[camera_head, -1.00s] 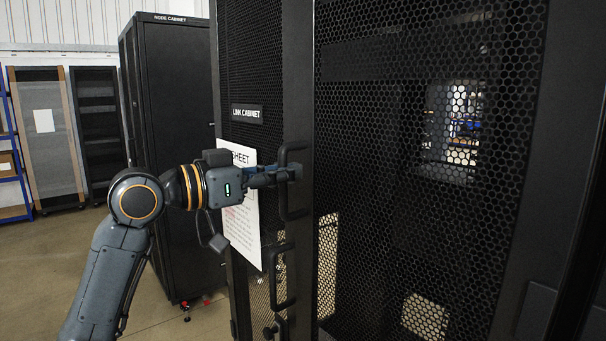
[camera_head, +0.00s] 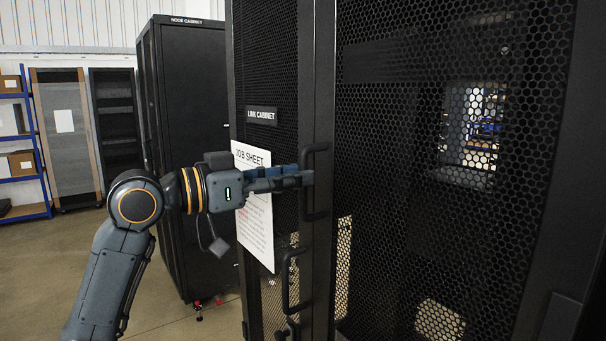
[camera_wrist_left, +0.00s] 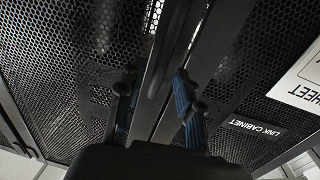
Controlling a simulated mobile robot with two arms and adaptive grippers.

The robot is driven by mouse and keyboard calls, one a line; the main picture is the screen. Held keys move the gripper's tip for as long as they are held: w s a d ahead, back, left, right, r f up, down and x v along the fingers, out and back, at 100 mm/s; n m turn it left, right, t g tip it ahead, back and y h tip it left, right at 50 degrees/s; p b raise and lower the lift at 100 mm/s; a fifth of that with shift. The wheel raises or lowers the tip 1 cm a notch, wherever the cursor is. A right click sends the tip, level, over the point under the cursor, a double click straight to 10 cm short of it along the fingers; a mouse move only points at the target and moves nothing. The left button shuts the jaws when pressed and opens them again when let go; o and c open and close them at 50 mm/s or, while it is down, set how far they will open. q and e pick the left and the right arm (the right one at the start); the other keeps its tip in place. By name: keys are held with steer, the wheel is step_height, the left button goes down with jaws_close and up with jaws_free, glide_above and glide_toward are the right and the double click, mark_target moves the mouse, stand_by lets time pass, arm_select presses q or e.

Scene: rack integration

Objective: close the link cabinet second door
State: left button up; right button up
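The black mesh link cabinet has a left door (camera_head: 268,60) with a "LINK CABINET" label (camera_head: 262,116) and a white job sheet (camera_head: 262,215). A right mesh door (camera_head: 400,190) stands beside it. A dark upper handle (camera_head: 323,165) and a lower handle (camera_head: 287,282) are near where the doors meet. My left gripper (camera_head: 306,178) is at the upper handle. In the left wrist view its blue-padded fingers (camera_wrist_left: 156,98) are apart, with a dark bar and the door edge showing between them; contact is unclear. Whether a door stands ajar is hard to tell. My right gripper is out of view.
A black node cabinet (camera_head: 195,90) stands behind my left arm, left of the link cabinet. Rack frames (camera_head: 62,100) and a blue shelf (camera_head: 30,180) with boxes stand at the far left. Bare floor (camera_head: 60,280) is at lower left.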

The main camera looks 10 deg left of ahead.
arm_select(q)
steer(key=v, duration=0.9)
steer(key=shift+a, duration=0.3)
